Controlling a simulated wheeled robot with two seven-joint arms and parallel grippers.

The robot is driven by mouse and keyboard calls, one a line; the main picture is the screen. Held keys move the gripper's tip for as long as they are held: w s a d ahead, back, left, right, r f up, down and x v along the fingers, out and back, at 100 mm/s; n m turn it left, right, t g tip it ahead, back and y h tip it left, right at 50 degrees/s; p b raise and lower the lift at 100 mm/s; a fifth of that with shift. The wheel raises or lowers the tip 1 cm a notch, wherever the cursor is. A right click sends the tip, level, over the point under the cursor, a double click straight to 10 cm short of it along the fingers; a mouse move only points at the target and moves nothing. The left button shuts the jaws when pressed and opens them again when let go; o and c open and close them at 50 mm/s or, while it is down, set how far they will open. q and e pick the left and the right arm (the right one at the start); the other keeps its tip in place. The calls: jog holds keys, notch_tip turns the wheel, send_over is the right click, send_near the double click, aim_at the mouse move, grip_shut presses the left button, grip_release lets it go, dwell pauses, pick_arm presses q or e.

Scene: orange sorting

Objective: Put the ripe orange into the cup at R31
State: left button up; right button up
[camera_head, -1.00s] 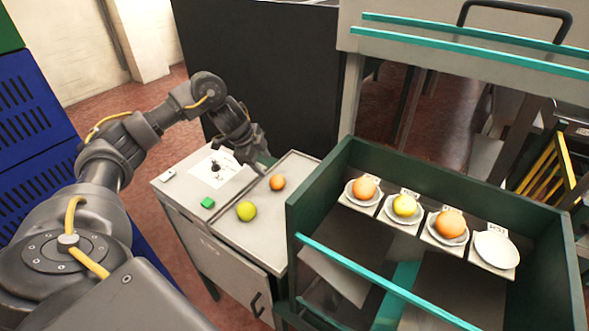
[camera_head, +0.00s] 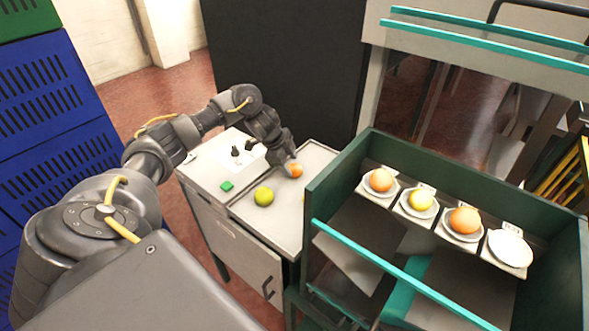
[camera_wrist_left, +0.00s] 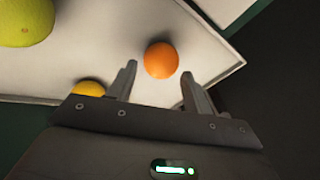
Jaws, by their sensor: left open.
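The ripe orange (camera_head: 295,171) lies on the metal tray top of the small cabinet, beside a green-yellow fruit (camera_head: 264,196). My left gripper (camera_head: 290,162) is open just above the orange. In the left wrist view the orange (camera_wrist_left: 161,60) shows between and beyond the two spread fingers (camera_wrist_left: 155,85), apart from them. A yellow fruit (camera_wrist_left: 89,88) shows partly behind the gripper body there, and the green fruit (camera_wrist_left: 25,20) is at the upper left. One empty white dish (camera_head: 510,248) stands at the right end of the row in the green crate; its label is too small to read. My right gripper is not in view.
The green crate (camera_head: 334,186) holds a row of white dishes, three with fruit: an orange (camera_head: 381,180), a yellow one (camera_head: 421,199) and another orange (camera_head: 465,220). Blue crates (camera_head: 60,140) stand at the left.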

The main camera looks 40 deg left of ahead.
aim_at(293, 166)
pick_arm(q)
jog(key=x, duration=0.3)
jog(key=shift+w+f+p, duration=0.15)
jog(key=shift+w+p, duration=0.05)
jog(key=shift+p, duration=0.15)
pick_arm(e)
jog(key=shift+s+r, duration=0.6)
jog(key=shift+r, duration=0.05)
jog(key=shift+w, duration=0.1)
pick_arm(q)
jog(key=c, duration=0.7)
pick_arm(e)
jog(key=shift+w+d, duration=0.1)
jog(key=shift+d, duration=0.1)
